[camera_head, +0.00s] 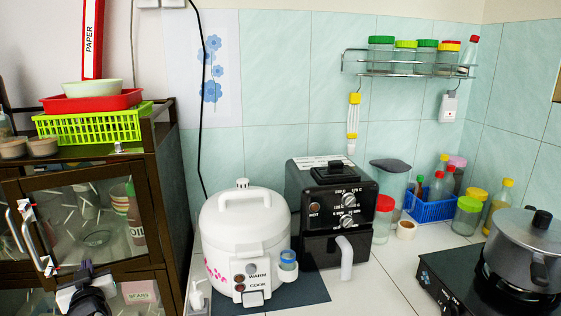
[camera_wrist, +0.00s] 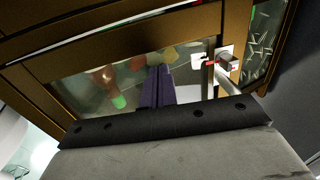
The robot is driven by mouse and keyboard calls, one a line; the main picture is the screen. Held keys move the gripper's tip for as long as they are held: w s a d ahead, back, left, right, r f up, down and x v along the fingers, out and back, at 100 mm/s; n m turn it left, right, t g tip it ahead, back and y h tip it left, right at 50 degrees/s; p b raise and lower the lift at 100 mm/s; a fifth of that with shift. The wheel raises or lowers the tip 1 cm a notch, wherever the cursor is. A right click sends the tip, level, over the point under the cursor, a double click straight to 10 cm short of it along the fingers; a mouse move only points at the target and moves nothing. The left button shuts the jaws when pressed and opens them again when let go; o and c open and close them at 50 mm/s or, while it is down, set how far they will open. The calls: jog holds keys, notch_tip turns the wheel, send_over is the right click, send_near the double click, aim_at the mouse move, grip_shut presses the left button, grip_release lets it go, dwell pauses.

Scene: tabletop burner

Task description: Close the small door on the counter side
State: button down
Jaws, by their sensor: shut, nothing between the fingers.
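The small door (camera_head: 150,215) is a brown-framed glass panel on the dark cabinet at the left of the head view. A pale bar handle (camera_head: 40,240) is fixed at its left side. The door looks angled out from the cabinet, but the gap is hard to judge. My gripper (camera_head: 86,268) is low in front of the door's bottom edge. In the wrist view, my gripper (camera_wrist: 157,70) is shut and empty, its dark fingers in front of the glass. The handle (camera_wrist: 227,80) is to the right of the fingers there. Whether the fingers touch the door cannot be told.
A second handle (camera_head: 14,230) is at the far left. A green basket (camera_head: 95,124) and red tray (camera_head: 90,101) stand on the cabinet. A box marked BEANS (camera_head: 140,292) is below. A white rice cooker (camera_head: 243,245) and black air fryer (camera_head: 325,205) stand on the counter to the right.

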aim_at(91, 257)
jog(key=shift+x, duration=1.1)
jog(key=shift+w+d+b, duration=0.1)
jog(key=shift+w+b, duration=0.15)
jog(key=shift+b, duration=0.05)
jog(key=shift+w, duration=0.6)
jog(key=shift+w+a, duration=0.35)
jog(key=s+a+v, duration=0.1)
jog(key=v, duration=0.7)
jog(key=shift+s+p, duration=0.3)
jog(key=shift+s, duration=0.15)
